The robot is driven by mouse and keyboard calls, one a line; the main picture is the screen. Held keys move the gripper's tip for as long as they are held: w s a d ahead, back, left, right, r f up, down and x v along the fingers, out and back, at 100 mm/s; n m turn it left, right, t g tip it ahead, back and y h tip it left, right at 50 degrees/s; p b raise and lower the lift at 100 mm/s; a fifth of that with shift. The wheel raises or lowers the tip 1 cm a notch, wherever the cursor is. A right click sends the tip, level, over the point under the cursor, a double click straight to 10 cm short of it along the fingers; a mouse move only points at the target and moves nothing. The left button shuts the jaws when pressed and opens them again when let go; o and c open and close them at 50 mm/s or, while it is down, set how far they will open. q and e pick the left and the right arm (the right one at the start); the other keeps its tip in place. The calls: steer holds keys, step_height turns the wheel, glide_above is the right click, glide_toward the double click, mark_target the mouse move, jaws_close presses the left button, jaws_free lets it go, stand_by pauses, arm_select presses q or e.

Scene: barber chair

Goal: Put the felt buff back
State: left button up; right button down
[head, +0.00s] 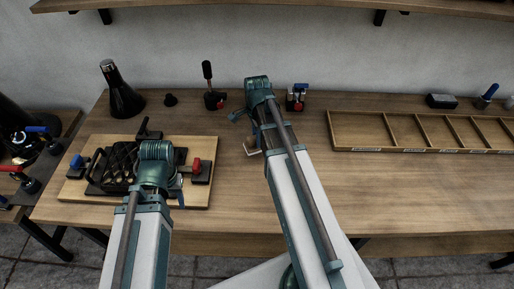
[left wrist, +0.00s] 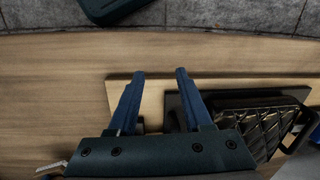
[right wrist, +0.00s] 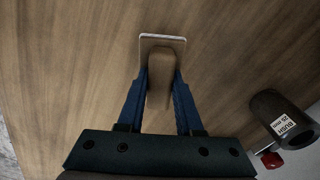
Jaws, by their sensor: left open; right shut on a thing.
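The felt buff, a pale wooden block with a light-edged plate and a rounded handle, shows in the right wrist view (right wrist: 160,62) and partly in the head view (head: 251,148). My right gripper (right wrist: 160,78) is shut on its handle, with one finger on each side. The buff is over or on the bare middle of the table; I cannot tell whether it touches. My left gripper (left wrist: 160,73) is open and empty above the edge of a light wooden board (left wrist: 122,97).
A black ribbed fixture (head: 112,168) with clamps sits on the board at left. A divided wooden tray (head: 355,131) with labelled compartments lies at right.

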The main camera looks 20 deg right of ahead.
arm_select(q)
steer(key=shift+f+b, duration=1.8)
steer(key=shift+b, duration=0.05)
arm_select(e)
steer(key=shift+f, duration=1.8)
arm_select(q)
steer(key=shift+f, duration=0.1)
arm_select(e)
steer(key=shift+f, duration=0.1)
arm_select(q)
steer(key=shift+f, duration=0.15)
arm_select(e)
steer(key=shift+f, duration=0.15)
steer(key=c, duration=0.6)
jaws_free()
